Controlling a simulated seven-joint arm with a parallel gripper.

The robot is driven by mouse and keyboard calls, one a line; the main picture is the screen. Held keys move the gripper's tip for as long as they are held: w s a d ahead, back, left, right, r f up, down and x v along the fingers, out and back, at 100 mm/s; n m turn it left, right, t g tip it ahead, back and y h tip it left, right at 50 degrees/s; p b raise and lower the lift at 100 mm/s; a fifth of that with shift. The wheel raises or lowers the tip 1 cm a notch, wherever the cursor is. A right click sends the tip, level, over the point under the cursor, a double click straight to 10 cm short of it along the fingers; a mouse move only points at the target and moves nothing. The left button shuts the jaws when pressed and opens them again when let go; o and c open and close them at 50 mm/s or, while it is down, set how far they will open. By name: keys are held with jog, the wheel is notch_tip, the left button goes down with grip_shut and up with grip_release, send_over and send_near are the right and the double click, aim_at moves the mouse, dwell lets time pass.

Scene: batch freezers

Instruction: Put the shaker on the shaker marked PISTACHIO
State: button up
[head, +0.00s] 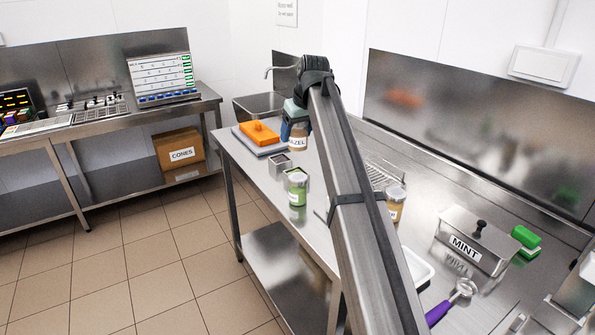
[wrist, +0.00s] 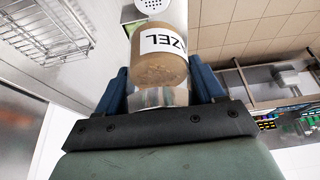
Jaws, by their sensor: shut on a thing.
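My gripper (head: 291,128) is shut on a shaker (head: 298,143) with brown contents and a white label on which "AZEL" can be read. It holds this shaker above the steel table. In the wrist view the held shaker (wrist: 160,55) sits between the blue fingers of my gripper (wrist: 162,82). A shaker with green contents (head: 297,190) stands upright on the table, below and apart from the held one; its label is too small to read. A perforated lid (wrist: 150,5) shows past the held shaker in the wrist view, partly hidden.
A tan shaker (head: 395,208) stands right of my arm, partly hidden. A small steel container (head: 280,166) is near the green shaker. An orange block (head: 259,133) lies on a tray behind. A MINT tub (head: 472,240), a wire rack (head: 382,174) and a purple-handled scoop (head: 440,312) are to the right.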

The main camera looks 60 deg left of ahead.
aim_at(303, 137)
jog(key=shift+f, duration=4.75)
jog(key=o, duration=1.2)
jog(key=shift+f, duration=0.1)
jog(key=v, duration=1.2)
